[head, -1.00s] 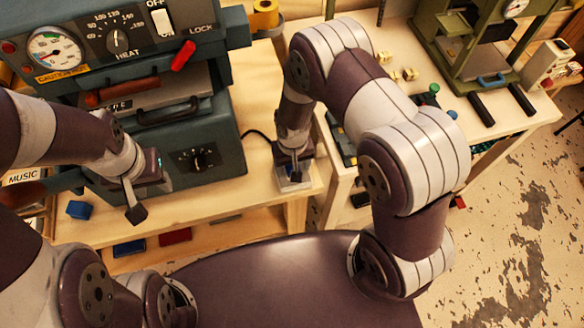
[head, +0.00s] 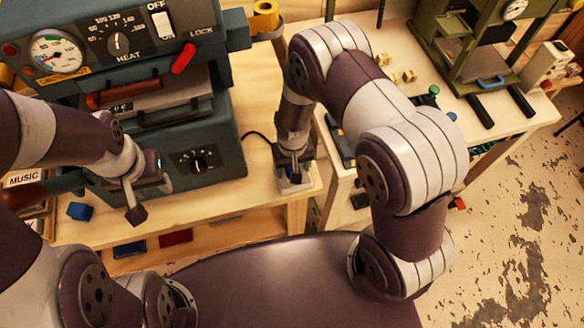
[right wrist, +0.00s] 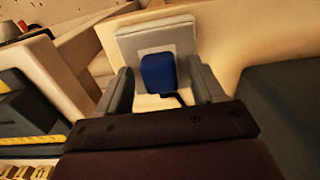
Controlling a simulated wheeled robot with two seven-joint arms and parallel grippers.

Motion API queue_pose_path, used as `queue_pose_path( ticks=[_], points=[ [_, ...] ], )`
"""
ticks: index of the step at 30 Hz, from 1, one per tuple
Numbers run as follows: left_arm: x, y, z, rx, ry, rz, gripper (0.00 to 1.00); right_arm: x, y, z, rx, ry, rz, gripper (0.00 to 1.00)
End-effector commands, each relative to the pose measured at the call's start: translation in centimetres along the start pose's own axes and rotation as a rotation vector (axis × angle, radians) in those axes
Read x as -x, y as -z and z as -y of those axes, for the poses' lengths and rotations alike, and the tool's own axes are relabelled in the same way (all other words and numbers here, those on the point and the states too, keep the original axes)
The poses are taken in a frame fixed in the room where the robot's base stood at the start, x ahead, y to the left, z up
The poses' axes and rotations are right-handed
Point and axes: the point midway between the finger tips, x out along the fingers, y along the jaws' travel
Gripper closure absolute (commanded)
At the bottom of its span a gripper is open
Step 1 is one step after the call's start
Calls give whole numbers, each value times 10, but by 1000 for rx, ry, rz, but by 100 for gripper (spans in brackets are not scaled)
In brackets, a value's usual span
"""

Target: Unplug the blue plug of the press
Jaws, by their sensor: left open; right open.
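The blue plug (right wrist: 158,72) shows in the right wrist view, seated against a pale socket plate (right wrist: 140,45), with a dark cord at its lower side. My right gripper (right wrist: 161,84) is open, with one finger on each side of the plug; a gap shows on both sides. In the head view, my right gripper (head: 295,176) points down at the bench's front right corner and hides the plug. The dark teal press (head: 185,128) stands at the left on the bench. My left gripper (head: 151,198) is open and empty in front of it.
A blue block (head: 80,211) lies on the wooden bench (head: 225,200) at the left. A shelf below holds a red bin (head: 176,238) and a blue one. A second table (head: 440,110) at the right bears a green press (head: 480,45).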

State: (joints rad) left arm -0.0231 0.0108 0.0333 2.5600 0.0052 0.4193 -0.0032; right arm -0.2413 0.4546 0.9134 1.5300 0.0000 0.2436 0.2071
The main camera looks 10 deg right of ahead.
Motion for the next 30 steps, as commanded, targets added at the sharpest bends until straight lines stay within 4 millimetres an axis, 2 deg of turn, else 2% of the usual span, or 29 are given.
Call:
queue_pose_path(
  ticks=[6, 8, 12, 13, 20, 30],
  points=[
    [1, 0, 0, 0, 0, 0, 57, 0, 0, 0, 0, 0, 0, 32],
    [1, 0, 0, 0, 0, 0, 57, 0, 0, 0, 0, 0, 0, 48],
    [1, 0, 0, 0, 0, 0, 57, 0, 0, 0, 0, 0, 0, 94],
    [1, 0, 0, 0, 0, 0, 57, 0, 0, 0, 0, 0, 0, 100],
    [2, 0, 0, 0, 0, 0, 57, 1, 0, 0, 0, 0, 0, 100],
    [15, 2, 0, 0, 0, 0, 57, 15, 0, 0, 0, 0, 0, 100]
  ],
)
